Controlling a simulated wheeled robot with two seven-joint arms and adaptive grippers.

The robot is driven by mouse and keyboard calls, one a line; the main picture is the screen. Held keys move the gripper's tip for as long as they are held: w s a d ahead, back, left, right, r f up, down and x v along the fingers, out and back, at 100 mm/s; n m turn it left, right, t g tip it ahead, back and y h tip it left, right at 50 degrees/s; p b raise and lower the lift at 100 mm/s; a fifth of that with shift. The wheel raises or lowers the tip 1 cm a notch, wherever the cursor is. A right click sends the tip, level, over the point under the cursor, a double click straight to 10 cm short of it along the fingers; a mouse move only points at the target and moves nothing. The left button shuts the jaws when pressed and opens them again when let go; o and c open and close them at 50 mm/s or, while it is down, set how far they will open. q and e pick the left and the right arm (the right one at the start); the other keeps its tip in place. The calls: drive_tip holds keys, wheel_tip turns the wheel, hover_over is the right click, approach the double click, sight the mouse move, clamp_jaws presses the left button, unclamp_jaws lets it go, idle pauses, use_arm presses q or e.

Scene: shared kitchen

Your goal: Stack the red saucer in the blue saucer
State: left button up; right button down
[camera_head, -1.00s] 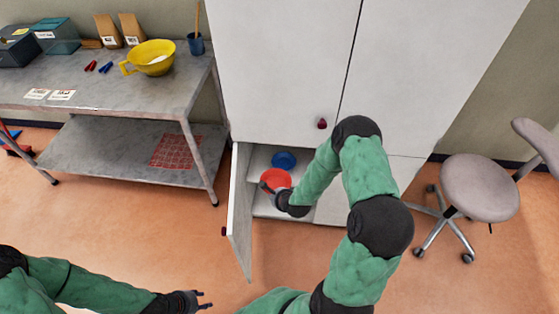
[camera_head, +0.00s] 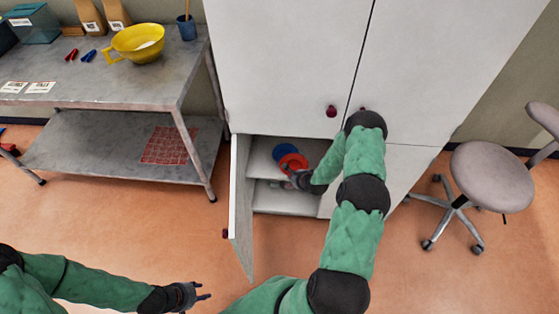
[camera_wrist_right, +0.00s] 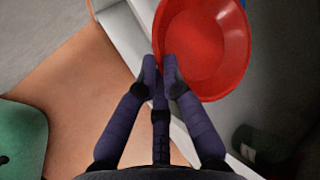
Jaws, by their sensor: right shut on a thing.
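The red saucer (camera_head: 293,162) is held at its near rim by my right gripper (camera_head: 299,178) inside the open lower cabinet. In the right wrist view the red saucer (camera_wrist_right: 205,45) fills the top centre, and my right gripper's fingers (camera_wrist_right: 162,72) close on its rim. The blue saucer (camera_head: 284,151) lies on the cabinet shelf just behind the red one, which partly covers it. A small part of the blue saucer (camera_wrist_right: 243,3) shows at the top right of the wrist view. My left gripper (camera_head: 197,293) is open and empty above the floor at the lower left.
The cabinet door (camera_head: 240,205) stands open on the left of the opening. The cabinet shelf (camera_head: 262,160) has bare room left of the saucers. A metal table (camera_head: 95,85) with a yellow bowl (camera_head: 138,42) stands left. A chair (camera_head: 490,175) stands right.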

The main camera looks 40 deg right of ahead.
drive_tip(key=w+b, duration=0.1)
drive_tip(key=w, duration=0.3)
drive_tip(key=w+d+b, duration=0.1)
drive_tip(key=w, duration=0.3)
drive_tip(key=w+b, duration=0.2)
drive_tip(key=w, duration=0.3)
drive_tip(key=shift+d, duration=0.15)
drive_tip(key=shift+f+b, duration=1.2)
drive_tip(key=shift+f, duration=0.65)
drive_tip(key=shift+r, duration=0.1)
drive_tip(key=c, duration=1.4)
unclamp_jaws()
drive_tip(key=p+v, duration=0.5)
drive_tip(key=v, duration=0.6)
drive_tip(key=shift+w+r, duration=0.1)
drive_tip(key=shift+s+r, duration=0.35)
drive_tip(key=shift+s, duration=0.05)
